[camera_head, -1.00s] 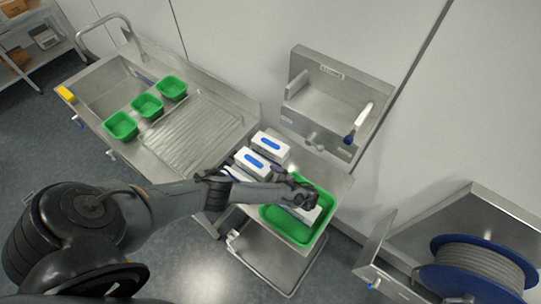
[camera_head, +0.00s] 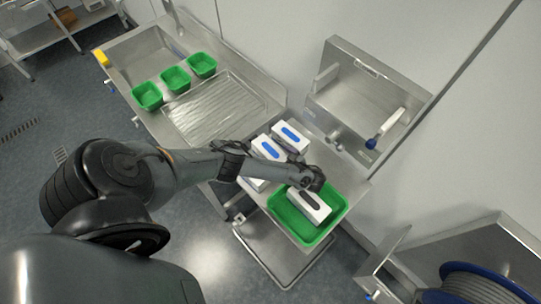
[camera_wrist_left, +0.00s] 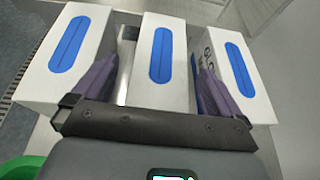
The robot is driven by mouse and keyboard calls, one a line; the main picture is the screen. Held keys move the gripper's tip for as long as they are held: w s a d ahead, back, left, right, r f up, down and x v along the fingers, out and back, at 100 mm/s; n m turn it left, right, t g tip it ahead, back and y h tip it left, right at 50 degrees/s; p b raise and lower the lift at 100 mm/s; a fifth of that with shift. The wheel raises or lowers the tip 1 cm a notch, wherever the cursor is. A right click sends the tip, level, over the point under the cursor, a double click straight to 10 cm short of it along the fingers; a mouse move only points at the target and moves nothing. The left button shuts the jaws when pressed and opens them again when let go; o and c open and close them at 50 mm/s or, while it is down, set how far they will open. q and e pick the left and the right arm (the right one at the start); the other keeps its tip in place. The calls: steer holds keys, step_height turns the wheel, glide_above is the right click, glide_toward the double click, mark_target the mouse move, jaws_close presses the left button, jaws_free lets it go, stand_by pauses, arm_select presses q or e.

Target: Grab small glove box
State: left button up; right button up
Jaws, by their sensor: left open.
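Three white glove boxes with blue oval openings stand in a row in the left wrist view: a left one (camera_wrist_left: 73,50), a middle one (camera_wrist_left: 160,65) and a right one (camera_wrist_left: 240,70). Two of them show clearly in the head view, a rear one (camera_head: 291,136) and a front one (camera_head: 267,149); the third is mostly behind my arm. My left gripper (camera_wrist_left: 155,85) is open, with one dark finger on each side of the middle box. I cannot tell whether the fingers touch it. In the head view the fingertips are hard to make out. My right gripper is not in view.
A green bin (camera_head: 331,226) holding a white box with a dark slot (camera_head: 309,204) stands in front of the boxes. Several small green tubs (camera_head: 175,79) sit on the steel counter at left. A wall-mounted steel basin (camera_head: 362,100) is behind, at right.

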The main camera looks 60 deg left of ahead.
mark_target(271, 151)
arm_select(q)
steer(key=b+x, duration=0.1)
steer(key=x, duration=0.3)
steer(key=shift+a+r, duration=0.1)
steer(key=shift+r, duration=0.05)
steer(key=shift+c, duration=0.3)
steer(key=c, duration=1.2)
steer(key=shift+o, duration=0.2)
steer(key=shift+r, duration=0.15)
